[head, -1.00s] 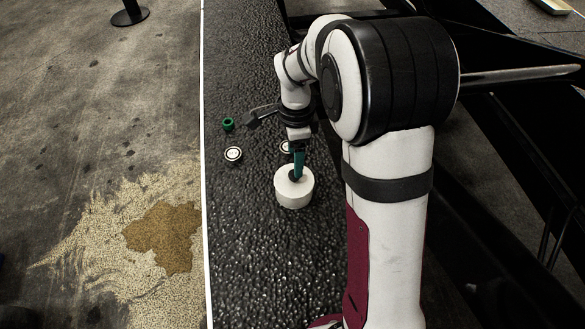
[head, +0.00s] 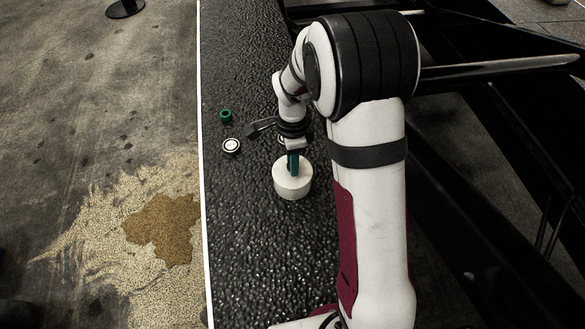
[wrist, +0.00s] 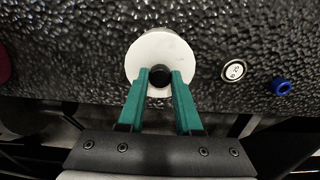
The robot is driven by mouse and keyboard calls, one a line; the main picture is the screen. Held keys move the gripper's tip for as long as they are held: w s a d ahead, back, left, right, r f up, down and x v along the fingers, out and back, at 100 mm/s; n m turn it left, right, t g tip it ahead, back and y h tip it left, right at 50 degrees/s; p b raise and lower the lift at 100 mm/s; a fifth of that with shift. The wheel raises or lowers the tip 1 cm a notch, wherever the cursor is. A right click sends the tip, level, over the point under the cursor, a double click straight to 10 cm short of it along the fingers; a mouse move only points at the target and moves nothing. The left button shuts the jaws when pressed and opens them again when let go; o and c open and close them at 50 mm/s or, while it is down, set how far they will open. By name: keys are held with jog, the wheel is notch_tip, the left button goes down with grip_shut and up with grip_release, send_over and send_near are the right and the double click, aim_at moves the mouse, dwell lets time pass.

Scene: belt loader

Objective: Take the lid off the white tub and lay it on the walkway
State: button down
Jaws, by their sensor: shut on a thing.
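The white tub (head: 292,187) stands upright on a black, rough-textured surface (head: 250,250). In the wrist view its round white lid (wrist: 149,49) shows from above with a black knob (wrist: 160,76) on it. My gripper (head: 292,170) points down at the top of the tub. In the wrist view its green fingers (wrist: 160,79) are shut on the black knob, one on each side. The lid appears to sit on the tub; I see no gap between them. I cannot tell which surface is the walkway.
A green ring (head: 226,115) and a black-and-white disc (head: 231,146) lie left of the tub. The wrist view shows a marked disc (wrist: 233,70) and a blue ring (wrist: 282,87) to the right. The textured surface is clear in front of the tub.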

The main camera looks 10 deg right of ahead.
jog(key=shift+r, duration=0.1)
notch_tip(320, 180, up, 8)
jog(key=r, duration=0.1)
jog(key=a+f, duration=0.3)
jog(key=a, duration=0.1)
jog(key=s+a+f, duration=0.1)
jog(key=a+f, duration=0.3)
jog(key=a, duration=0.1)
jog(key=s+a+f, duration=0.1)
jog(key=a+f, duration=0.2)
jog(key=a, duration=0.2)
jog(key=shift+a+f, duration=0.25)
jog(key=shift+f, duration=0.1)
jog(key=f, duration=0.4)
jog(key=shift+a, duration=0.25)
jog(key=shift+f, duration=0.15)
jog(key=c, duration=0.6)
grip_release()
jog(key=shift+f, duration=0.1)
